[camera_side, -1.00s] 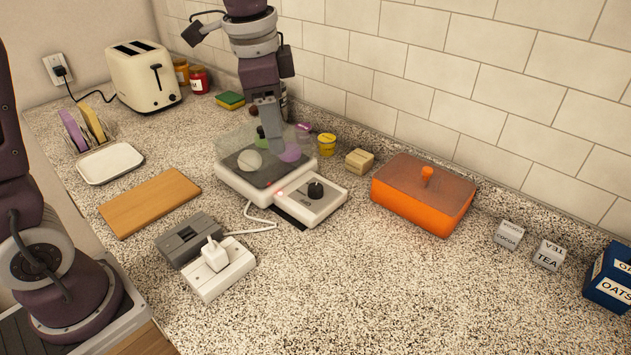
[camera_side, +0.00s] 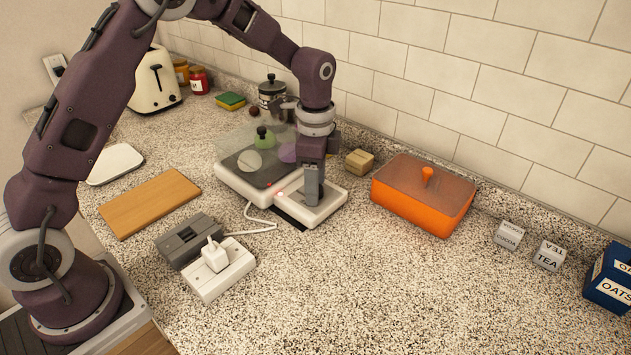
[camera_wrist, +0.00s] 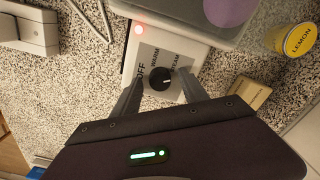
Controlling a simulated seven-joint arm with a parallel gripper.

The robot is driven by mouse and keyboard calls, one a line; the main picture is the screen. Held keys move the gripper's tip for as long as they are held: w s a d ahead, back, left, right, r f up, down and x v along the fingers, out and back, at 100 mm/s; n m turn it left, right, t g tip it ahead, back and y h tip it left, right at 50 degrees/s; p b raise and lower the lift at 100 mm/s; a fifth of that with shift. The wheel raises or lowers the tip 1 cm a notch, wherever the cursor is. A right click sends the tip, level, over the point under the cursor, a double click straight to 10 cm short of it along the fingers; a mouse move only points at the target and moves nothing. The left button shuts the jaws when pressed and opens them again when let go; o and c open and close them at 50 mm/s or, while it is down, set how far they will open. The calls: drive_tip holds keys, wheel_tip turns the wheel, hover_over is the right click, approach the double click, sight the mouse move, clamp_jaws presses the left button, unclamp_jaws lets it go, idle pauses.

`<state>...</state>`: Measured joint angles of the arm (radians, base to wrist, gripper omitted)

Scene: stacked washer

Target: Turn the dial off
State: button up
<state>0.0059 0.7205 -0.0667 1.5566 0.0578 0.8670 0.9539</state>
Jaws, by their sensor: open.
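The dial (camera_wrist: 160,79) is a round black knob with a white mark on the white control panel (camera_wrist: 147,55) of a steamer-like appliance. The panel letters read OFF, WARM and what looks like STEAM. The white mark points right in the wrist view, away from OFF. My gripper (camera_wrist: 161,73) is open, with one finger on each side of the dial; I cannot tell if they touch it. In the side view, my gripper (camera_side: 313,192) points down over the panel (camera_side: 328,206) and hides the dial. A red light (camera_wrist: 138,30) glows on the panel; it also shows in the side view.
The appliance's clear-lidded tray (camera_side: 228,175) holds round items behind the panel. A power strip (camera_side: 222,274) and cable lie front left.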

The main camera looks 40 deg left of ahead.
clamp_jaws()
drive_tip(key=shift+n, duration=0.3)
drive_tip(key=n, duration=0.5)
drive_tip(key=shift+n, duration=0.4)
drive_tip(key=n, duration=0.5)
drive_tip(key=shift+r, duration=0.1)
drive_tip(key=shift+n, duration=0.4)
unclamp_jaws()
